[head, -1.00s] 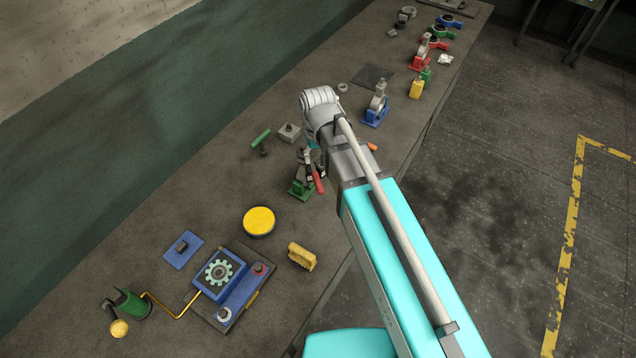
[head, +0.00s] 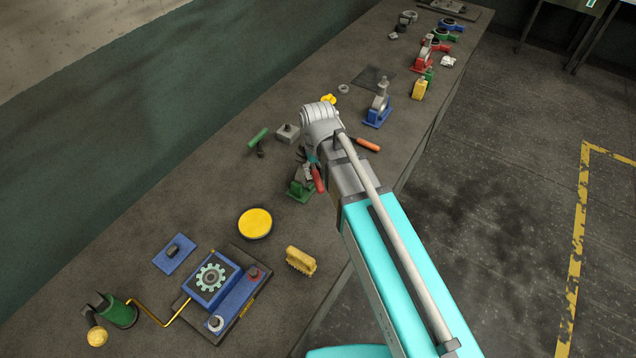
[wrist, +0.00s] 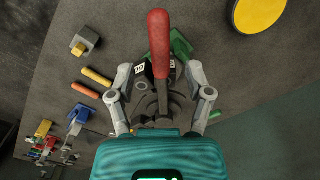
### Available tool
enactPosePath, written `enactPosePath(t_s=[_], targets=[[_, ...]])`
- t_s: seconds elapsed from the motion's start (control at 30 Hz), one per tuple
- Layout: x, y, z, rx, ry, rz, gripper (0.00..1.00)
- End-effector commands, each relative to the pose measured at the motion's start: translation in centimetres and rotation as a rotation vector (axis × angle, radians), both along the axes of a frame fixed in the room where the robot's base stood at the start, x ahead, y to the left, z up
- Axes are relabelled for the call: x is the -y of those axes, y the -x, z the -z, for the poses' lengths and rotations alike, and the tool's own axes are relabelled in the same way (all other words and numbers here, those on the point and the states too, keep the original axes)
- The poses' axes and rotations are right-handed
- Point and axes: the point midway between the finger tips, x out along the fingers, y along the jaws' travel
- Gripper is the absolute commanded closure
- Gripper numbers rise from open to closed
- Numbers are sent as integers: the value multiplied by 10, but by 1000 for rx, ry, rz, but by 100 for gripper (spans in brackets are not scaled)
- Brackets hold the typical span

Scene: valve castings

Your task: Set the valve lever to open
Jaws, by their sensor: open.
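The valve has a green base (head: 299,191) and a red-handled lever (head: 318,180), partly covered by my gripper and wrist in the head view. In the wrist view the red lever (wrist: 158,42) points up the picture, and part of the green base (wrist: 181,46) shows behind it. Two small white marked plates (wrist: 140,69) sit beside the lever. My gripper (wrist: 159,75) is open, with one finger on each side of the lever and visible gaps between. In the head view its fingers are mostly hidden.
A yellow round lid (head: 255,223), a yellow brush-like block (head: 300,261) and a blue geared unit (head: 211,281) lie nearer on the bench. A grey block (head: 288,134), an orange-handled tool (head: 367,144) and a blue-based casting (head: 378,110) lie around the far side of my wrist.

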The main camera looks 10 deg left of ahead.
Motion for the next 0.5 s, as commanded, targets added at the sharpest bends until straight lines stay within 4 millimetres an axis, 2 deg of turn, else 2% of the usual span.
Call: enactPosePath(t_s=[0.03, 0.2, 0.5], targets=[[0, 0, 8, 0, 0, 0, 34], [0, 0, 21, 0, 0, 0, 34], [0, 0, 36, 0, 0, 0, 34]])
